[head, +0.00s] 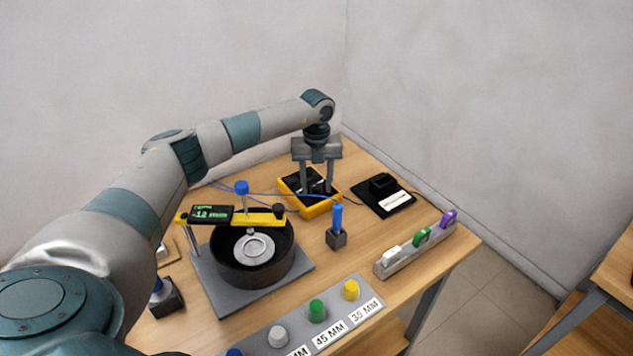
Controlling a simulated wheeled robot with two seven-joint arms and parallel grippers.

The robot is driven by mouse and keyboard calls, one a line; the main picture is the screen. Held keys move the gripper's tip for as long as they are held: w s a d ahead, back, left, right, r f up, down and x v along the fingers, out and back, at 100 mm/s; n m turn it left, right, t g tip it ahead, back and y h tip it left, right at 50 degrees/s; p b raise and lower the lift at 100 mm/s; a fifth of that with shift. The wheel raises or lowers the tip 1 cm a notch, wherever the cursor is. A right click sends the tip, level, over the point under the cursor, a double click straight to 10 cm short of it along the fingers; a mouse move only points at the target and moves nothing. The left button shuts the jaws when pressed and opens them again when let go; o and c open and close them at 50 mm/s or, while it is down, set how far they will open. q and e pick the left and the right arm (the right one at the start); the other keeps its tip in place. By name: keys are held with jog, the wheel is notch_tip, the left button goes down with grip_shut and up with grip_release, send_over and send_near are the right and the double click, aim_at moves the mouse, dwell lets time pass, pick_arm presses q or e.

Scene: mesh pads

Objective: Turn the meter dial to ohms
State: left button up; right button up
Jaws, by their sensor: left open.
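The meter (323,209) is a yellow-edged box with a dark face, lying at the back of the wooden table. My left gripper (317,190) points straight down over it, with its two fingers apart and their tips at or just above the meter's face. The dial is mostly hidden by the fingers, so I cannot tell its setting or whether the fingers touch it. My right gripper is not in view.
A round dark pot (230,271) under a yellow bar with a display stands left of the meter. A blue-handled tool (337,218) stands in front. A black pad (387,197) and a clip rack (409,252) lie to the right. A knob strip (300,318) lies in front.

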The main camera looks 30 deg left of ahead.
pick_arm(q)
jog(key=c, duration=1.1)
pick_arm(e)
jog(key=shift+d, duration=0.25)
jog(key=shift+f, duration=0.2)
pick_arm(q)
jog(key=shift+o, duration=0.2)
jog(key=m+b, duration=0.3)
jog(key=shift+f+m, duration=0.15)
jog(key=shift+m, duration=0.25)
jog(key=m+b, duration=0.3)
jog(key=m, duration=0.1)
jog(key=m+b, duration=0.2)
jog(key=m, duration=0.3)
jog(key=shift+m, duration=0.3)
jog(key=shift+r+m, duration=0.2)
jog(key=shift+m, duration=0.2)
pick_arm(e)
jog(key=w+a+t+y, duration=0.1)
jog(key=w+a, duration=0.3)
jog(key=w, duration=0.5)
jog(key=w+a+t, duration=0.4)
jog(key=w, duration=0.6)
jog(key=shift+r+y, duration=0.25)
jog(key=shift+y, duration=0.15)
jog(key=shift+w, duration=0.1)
